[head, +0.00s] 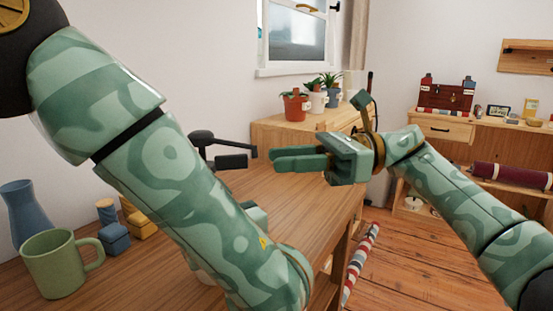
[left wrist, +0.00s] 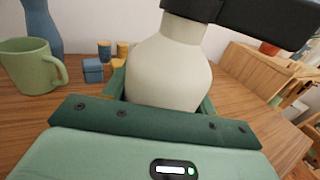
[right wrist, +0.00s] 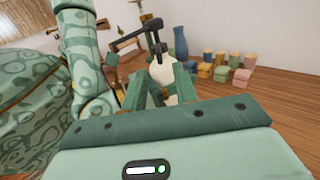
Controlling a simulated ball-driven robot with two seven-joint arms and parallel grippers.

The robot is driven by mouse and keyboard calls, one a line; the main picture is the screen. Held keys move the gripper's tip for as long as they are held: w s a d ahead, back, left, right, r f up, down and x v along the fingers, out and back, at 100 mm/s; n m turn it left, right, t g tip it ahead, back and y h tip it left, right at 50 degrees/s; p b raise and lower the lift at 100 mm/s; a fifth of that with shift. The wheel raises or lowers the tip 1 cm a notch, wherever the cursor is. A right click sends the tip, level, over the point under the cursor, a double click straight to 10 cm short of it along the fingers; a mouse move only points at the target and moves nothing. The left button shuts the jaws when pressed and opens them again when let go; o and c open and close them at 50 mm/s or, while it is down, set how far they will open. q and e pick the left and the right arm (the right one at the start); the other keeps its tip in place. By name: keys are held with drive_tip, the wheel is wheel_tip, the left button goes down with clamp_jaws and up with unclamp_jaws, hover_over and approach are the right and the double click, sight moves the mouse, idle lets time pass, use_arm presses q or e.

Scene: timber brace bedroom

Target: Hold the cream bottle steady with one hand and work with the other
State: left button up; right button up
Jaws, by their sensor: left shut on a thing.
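The cream bottle (left wrist: 168,72) stands between the fingers of my left gripper (left wrist: 163,92), which is shut on its body. A black fitting with a lever-like arm (head: 225,150) tops the bottle; it also shows in the right wrist view (right wrist: 155,32). In the head view my left arm hides most of the bottle. My right gripper (head: 285,159) is open and empty, to the right of the black fitting and apart from it. The bottle (right wrist: 162,74) shows beyond its fingers in the right wrist view.
A green mug (head: 55,265), a blue vase (head: 25,210) and small blue and yellow boxes (head: 115,238) stand on the wooden table (head: 330,195) at left. Potted plants (head: 295,106) stand on a cabinet behind. The table's right part is clear.

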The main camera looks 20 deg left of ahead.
drive_tip(key=c, duration=0.3)
drive_tip(key=shift+m+y, duration=0.3)
drive_tip(key=shift+m, duration=0.1)
drive_tip(key=d+f, duration=0.1)
drive_tip(key=f, duration=0.1)
drive_tip(key=d+f, duration=0.1)
drive_tip(key=f, duration=0.1)
drive_tip(key=d+f, duration=0.1)
drive_tip(key=f, duration=0.1)
drive_tip(key=shift+w, duration=0.3)
clamp_jaws()
drive_tip(key=m+t, duration=1.3)
drive_tip(key=m, duration=1.3)
approach(233, 165)
drive_tip(key=x, duration=0.6)
